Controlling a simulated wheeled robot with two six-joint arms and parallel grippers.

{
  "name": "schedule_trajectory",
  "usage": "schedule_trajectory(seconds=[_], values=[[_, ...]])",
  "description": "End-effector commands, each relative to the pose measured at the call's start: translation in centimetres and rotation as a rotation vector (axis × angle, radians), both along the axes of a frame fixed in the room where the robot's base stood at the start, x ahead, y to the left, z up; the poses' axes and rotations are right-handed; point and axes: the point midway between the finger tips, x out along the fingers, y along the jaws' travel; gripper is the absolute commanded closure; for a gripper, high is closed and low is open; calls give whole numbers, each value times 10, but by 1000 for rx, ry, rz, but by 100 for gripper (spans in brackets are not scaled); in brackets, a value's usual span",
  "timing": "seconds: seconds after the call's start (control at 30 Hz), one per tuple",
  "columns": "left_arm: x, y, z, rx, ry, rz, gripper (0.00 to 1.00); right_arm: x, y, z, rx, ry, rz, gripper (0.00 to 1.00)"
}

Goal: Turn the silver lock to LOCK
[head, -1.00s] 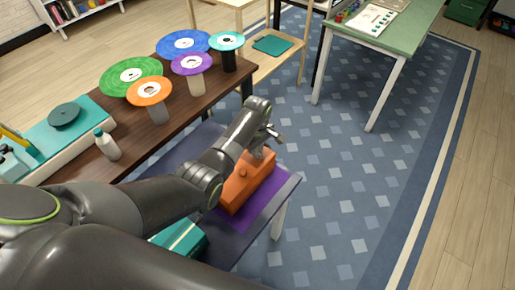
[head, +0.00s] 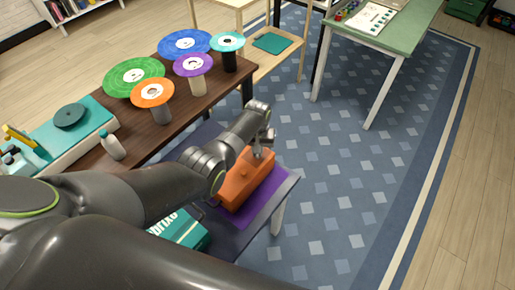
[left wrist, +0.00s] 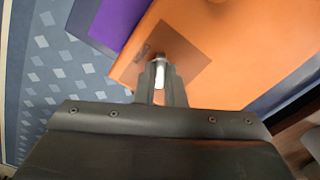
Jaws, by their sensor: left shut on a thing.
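The orange box (head: 243,185) lies on a purple mat (head: 277,193) on the low dark table. In the left wrist view its orange top (left wrist: 235,50) fills much of the picture, with a darker square patch around the silver lock (left wrist: 168,50). My left gripper (head: 261,149) is over the far end of the box. In the left wrist view its fingers (left wrist: 162,78) are shut on the silver lock, pointing down onto the patch. The fingers hide part of the lock, and its setting cannot be read. My right gripper is not in view.
A teal box (head: 183,230) with lettering stands near the orange box, partly behind my arm. A brown table (head: 190,118) at left holds coloured discs on cups, a white bottle (head: 112,146) and a teal device. Patterned carpet lies open to the right.

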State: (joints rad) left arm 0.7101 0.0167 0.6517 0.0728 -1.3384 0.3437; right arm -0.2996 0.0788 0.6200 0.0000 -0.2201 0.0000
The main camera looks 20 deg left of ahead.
Motion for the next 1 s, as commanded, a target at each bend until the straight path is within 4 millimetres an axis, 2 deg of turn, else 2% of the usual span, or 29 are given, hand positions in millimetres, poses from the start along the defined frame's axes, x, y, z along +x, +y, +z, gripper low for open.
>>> schedule_trajectory(seconds=[0.5, 1.0], values=[[1, 0, 1, 0, -1, -425, 100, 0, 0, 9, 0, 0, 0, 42], [1, 0, 1, 0, -2, -572, 100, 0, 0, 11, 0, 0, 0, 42]])
